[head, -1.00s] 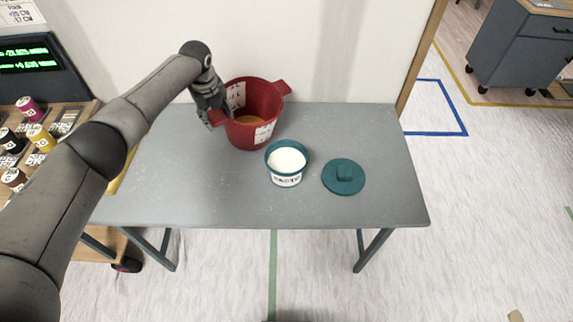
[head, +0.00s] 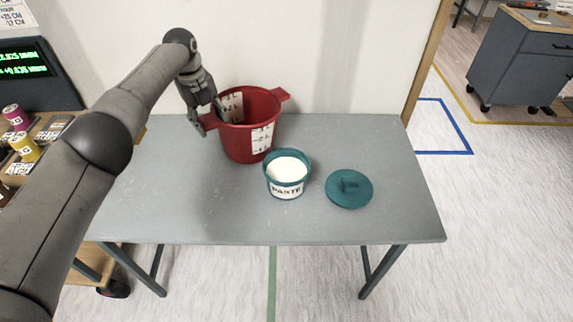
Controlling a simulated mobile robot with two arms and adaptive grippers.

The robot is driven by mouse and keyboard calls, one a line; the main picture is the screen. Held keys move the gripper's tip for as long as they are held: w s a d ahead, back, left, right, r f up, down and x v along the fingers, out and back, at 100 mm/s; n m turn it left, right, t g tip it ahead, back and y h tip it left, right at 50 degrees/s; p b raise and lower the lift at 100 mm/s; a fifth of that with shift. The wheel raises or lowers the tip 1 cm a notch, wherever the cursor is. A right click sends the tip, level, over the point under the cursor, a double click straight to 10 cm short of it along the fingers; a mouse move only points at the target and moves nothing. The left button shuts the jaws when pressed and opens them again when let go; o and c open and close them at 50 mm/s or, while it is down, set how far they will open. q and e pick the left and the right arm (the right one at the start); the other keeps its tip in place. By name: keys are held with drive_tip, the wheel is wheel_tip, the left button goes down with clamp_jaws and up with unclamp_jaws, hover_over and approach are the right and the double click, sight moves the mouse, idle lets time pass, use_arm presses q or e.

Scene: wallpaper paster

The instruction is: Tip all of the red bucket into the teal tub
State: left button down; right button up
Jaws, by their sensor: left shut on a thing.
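The red bucket (head: 238,144) is near the back of the grey table, with side lugs and white labels. It looks roughly upright; I cannot tell whether its base touches the table. Its contents are hidden from this angle. My left gripper (head: 207,118) is shut on the bucket's left lug. The teal tub (head: 270,178) stands upright and open in front of the bucket, slightly right, with a white inside and a "PASTE" label. The bucket's rim is not over the tub. My right gripper is not in view.
A teal lid (head: 349,188) lies flat on the table (head: 390,220) right of the tub. The table's front and right side are clear. A wall stands close behind. A wooden cart with small jars (head: 23,147) is at left.

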use_arm(q)
wheel_tip(320, 180, up, 4)
drive_tip(key=p, duration=0.3)
drive_tip(key=shift+r, duration=0.15)
idle(0.5)
